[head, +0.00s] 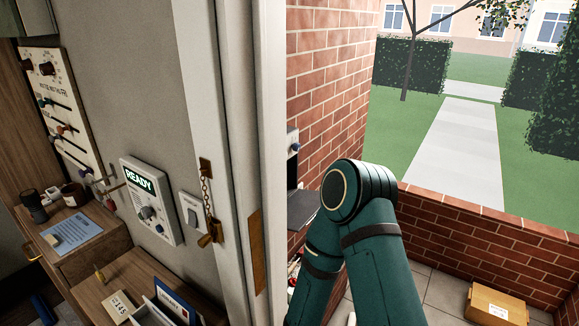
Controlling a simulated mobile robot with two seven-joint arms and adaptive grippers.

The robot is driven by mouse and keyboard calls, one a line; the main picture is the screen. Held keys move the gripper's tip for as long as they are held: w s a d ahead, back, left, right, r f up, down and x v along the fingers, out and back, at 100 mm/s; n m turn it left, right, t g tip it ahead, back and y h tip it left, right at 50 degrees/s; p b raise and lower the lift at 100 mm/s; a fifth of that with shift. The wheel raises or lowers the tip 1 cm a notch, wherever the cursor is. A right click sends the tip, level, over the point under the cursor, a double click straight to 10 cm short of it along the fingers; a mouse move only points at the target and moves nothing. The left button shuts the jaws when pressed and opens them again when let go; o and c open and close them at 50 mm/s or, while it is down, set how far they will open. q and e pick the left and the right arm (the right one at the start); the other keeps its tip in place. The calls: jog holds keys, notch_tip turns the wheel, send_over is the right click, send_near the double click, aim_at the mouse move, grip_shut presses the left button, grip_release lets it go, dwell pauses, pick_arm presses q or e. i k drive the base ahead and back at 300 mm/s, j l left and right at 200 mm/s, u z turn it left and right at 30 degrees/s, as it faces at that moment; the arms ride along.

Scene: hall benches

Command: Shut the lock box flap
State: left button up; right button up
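A narrow grey box (293,143), which looks like the lock box, is on the brick wall just right of the white door frame. The frame hides its left side. Below its dark front, a dark grey flat panel (302,207) sticks out, which looks like the flap standing open. One of my teal arms rises in front of the wall, its elbow just right of the panel. The arm's lower end drops out of sight, and neither gripper can be seen. I cannot tell whether the arm touches the panel.
The white door frame (225,130) with a chain and brass padlock (208,238) stands left of the box. A READY panel (150,205) and wooden desk (100,255) are further left. A low brick wall (480,245) and cardboard box (497,305) are at right.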

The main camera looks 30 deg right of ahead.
aim_at(302, 206)
jog(key=i+l, duration=0.1)
jog(key=l, duration=1.7)
jog(key=i+u, duration=0.1)
jog(key=u, duration=0.25)
